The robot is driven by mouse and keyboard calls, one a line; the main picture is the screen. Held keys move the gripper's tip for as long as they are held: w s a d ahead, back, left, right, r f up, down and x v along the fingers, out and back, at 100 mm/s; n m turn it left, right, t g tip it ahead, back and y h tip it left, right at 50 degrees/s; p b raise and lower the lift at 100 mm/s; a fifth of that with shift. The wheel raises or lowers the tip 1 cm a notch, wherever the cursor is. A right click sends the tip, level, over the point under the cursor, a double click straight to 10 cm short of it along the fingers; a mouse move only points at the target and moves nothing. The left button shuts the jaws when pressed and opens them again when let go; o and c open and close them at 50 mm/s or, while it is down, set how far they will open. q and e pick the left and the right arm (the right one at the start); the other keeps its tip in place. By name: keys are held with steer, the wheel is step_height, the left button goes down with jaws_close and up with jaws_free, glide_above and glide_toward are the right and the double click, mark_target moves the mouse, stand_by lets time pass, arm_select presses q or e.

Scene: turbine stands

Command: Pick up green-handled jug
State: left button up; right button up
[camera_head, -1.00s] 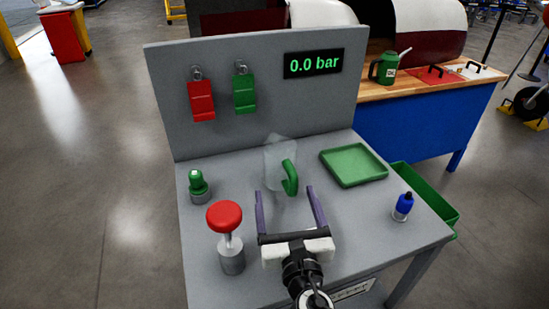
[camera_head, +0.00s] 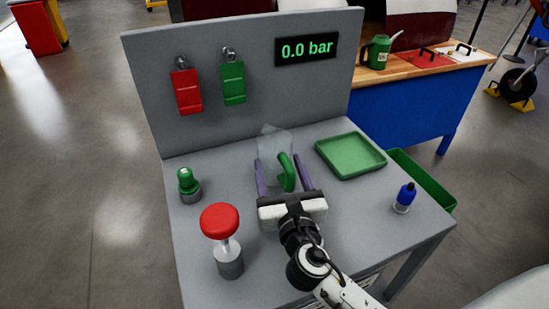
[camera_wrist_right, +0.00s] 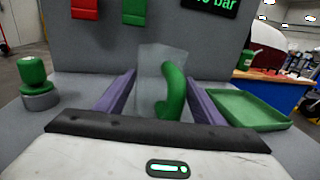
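The jug (camera_head: 273,146) is translucent grey with a curved green handle (camera_head: 287,172). It stands upright on the grey bench toward the back panel. My right gripper (camera_head: 279,163) is open, its two purple fingers on either side of the green handle, with visible gaps. In the right wrist view the jug (camera_wrist_right: 155,63) is straight ahead and the handle (camera_wrist_right: 174,92) lies between the spread fingers (camera_wrist_right: 164,85). The jug's lower part is partly hidden by the gripper. My left gripper is not in view.
A red mushroom button (camera_head: 220,221) and a green knob (camera_head: 188,185) stand left on the bench (camera_head: 190,230). A green tray (camera_head: 350,156) and a blue bottle (camera_head: 404,198) are to the right. The back panel (camera_head: 150,80) holds red and green tags and a display reading 0.0 bar.

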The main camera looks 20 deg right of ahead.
steer(key=c, duration=1.2)
step_height(320, 180, up, 10)
steer(key=p, duration=0.3)
steer(key=shift+p, duration=0.3)
steer(key=o, duration=0.9)
jaws_close()
